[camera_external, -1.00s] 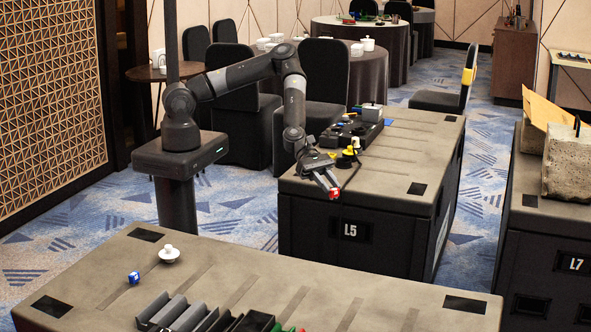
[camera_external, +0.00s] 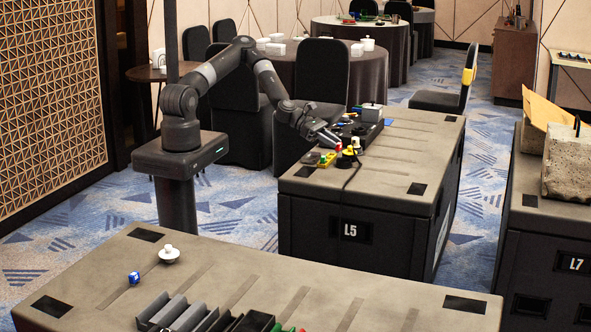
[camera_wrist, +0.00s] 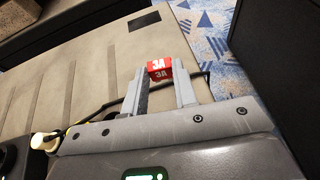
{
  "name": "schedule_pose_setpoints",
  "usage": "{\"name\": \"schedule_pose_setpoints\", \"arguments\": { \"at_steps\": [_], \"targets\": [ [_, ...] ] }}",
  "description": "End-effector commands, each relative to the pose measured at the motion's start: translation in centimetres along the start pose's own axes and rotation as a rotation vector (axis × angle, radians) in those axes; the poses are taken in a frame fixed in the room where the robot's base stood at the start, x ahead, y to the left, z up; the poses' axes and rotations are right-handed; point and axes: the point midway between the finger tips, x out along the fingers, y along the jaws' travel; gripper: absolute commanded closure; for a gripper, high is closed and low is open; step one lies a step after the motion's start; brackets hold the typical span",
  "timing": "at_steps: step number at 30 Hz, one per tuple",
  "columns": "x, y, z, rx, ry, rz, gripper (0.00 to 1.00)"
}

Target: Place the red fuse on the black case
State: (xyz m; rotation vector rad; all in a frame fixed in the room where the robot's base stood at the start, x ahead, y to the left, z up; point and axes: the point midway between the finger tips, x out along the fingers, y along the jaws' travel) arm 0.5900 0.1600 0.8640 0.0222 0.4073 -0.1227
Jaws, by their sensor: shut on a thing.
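The red fuse (camera_wrist: 159,69), marked 3A in white, sits between the fingertips of my gripper (camera_wrist: 160,82) in the wrist view. My gripper (camera_external: 336,146) is shut on it. In the external view the fuse (camera_external: 338,147) is a small red spot at the fingertips, above the left part of the L5 crate top. A long black case (camera_external: 372,133) lies on that top, just behind and right of the gripper. The gap between the fuse and the case is hard to judge.
The L5 crate (camera_external: 355,215) has a tan top, clear at front and right (camera_external: 410,160). A yellow and black item (camera_external: 347,158) with a cable and a small tray of coloured pieces (camera_external: 318,159) lie near the gripper. A grey box (camera_external: 371,112) stands on the case's far end.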

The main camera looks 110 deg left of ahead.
Motion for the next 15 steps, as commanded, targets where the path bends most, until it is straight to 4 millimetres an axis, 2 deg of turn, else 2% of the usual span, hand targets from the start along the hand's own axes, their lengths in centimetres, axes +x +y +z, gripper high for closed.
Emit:
{"name": "schedule_pose_setpoints", "arguments": {
  "at_steps": [1,6,10,15],
  "targets": [
    [-1.2,1.3,-0.4,-0.011,-0.002,0.025,0.98],
    [-4.2,4.0,-1.2,-0.031,-0.010,0.080,0.98],
    [-5.6,5.2,-1.7,-0.041,-0.013,0.105,0.98],
    [-6.2,6.3,-2.2,-0.046,-0.015,0.119,0.98]
  ]
}}
